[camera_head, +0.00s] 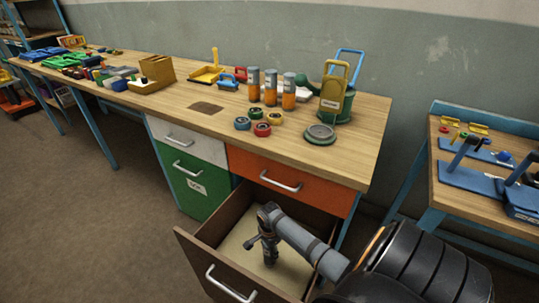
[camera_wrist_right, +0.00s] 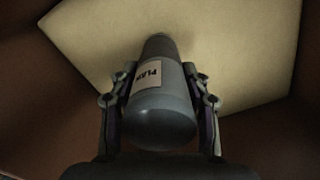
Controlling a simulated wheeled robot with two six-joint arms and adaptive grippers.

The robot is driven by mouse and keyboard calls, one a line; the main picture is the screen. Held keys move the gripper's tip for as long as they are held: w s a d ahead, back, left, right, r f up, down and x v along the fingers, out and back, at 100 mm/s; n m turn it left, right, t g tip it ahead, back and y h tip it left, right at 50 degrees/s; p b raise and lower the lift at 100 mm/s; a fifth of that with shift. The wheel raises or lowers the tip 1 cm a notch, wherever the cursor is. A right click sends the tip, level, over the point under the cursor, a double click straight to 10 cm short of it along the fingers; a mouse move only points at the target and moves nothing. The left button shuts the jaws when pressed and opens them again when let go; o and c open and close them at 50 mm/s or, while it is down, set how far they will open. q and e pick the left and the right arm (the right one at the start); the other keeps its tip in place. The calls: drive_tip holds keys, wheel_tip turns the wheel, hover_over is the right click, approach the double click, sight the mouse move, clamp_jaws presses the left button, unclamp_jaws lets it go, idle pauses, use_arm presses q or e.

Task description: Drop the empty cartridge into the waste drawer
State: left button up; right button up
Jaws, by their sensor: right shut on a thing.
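The waste drawer (camera_head: 208,258) is pulled open below the orange drawer, with brown walls and a pale bottom. My right gripper (camera_head: 268,250) reaches down inside it. In the right wrist view my right gripper (camera_wrist_right: 160,105) is shut on a grey cylindrical cartridge (camera_wrist_right: 162,112) with a pale label. The cartridge lies between the two fingers, with the drawer's pale bottom (camera_wrist_right: 240,60) behind it. Whether the cartridge touches the bottom I cannot tell. In the head view the cartridge is mostly hidden by the gripper. My left gripper is not in view.
Above the drawer, the workbench (camera_head: 330,160) carries orange-and-grey cartridges (camera_head: 270,88), several coloured rings (camera_head: 262,128) and a green container (camera_head: 345,105). An orange drawer (camera_head: 290,182) and a green drawer (camera_head: 195,185) are shut. A second table (camera_head: 480,205) stands at the right.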

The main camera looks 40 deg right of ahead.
drive_tip(key=shift+f, duration=0.15)
drive_tip(key=shift+f, duration=0.5)
drive_tip(key=o, duration=1.1)
drive_tip(key=shift+o, duration=0.2)
drive_tip(key=shift+r, duration=0.4)
wheel_tip(320, 180, up, 11)
drive_tip(key=p, duration=0.3)
drive_tip(key=shift+d+r+p, duration=0.1)
drive_tip(key=shift+r+p, duration=0.05)
drive_tip(key=shift+p, duration=0.15)
drive_tip(key=shift+r, duration=0.55)
